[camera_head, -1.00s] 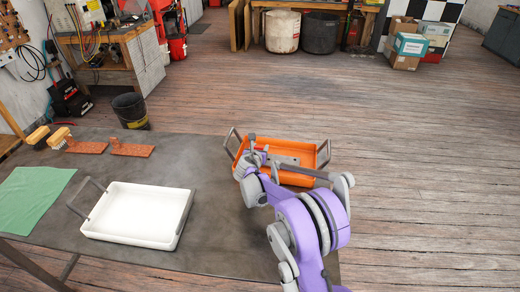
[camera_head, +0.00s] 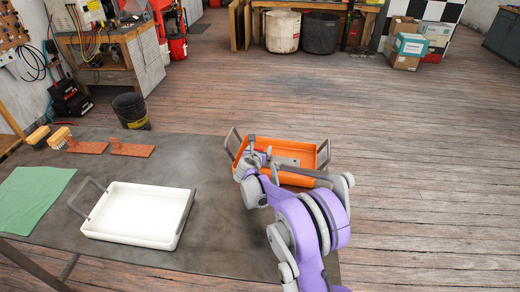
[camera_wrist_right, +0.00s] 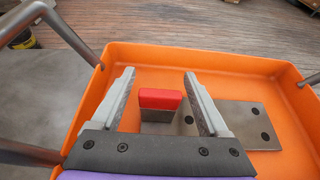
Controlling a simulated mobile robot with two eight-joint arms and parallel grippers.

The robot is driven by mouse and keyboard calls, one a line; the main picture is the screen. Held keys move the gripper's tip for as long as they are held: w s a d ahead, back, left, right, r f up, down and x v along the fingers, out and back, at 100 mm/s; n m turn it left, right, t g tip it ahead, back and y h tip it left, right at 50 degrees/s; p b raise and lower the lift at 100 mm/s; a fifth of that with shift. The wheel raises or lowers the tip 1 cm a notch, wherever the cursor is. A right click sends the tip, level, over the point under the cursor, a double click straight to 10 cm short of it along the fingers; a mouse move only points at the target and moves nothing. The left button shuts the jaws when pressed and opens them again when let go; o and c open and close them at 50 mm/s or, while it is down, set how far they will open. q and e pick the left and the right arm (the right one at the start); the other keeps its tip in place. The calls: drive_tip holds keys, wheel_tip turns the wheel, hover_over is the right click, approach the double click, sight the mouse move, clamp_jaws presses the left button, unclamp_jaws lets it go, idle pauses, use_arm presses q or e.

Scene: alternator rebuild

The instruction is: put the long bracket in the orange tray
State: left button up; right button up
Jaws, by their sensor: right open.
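The orange tray (camera_head: 295,180) stands near the right edge of the dark table. My right gripper (camera_head: 253,150) is over its left part. In the right wrist view my right gripper (camera_wrist_right: 160,90) is open, its fingers apart on either side of a red block (camera_wrist_right: 160,99). Grey metal lies under the red block. A flat grey plate with dark holes, apparently the long bracket (camera_wrist_right: 248,118), lies inside the orange tray (camera_wrist_right: 200,58). Whether the red block is part of it I cannot tell, as my right finger hides the join. My left gripper is not in view.
A white tray (camera_head: 140,211) with handles stands left of the orange one and looks empty. A green cloth (camera_head: 33,197), reddish-brown plates (camera_head: 131,150) and brushes (camera_head: 59,138) lie farther left. The orange tray's raised handles (camera_head: 233,143) stand close to my right gripper. Table between the trays is clear.

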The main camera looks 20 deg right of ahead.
drive_tip(key=v, duration=1.1)
drive_tip(key=shift+s+a+b, duration=0.15)
drive_tip(key=shift+s+b, duration=0.1)
drive_tip(key=shift+b, duration=0.15)
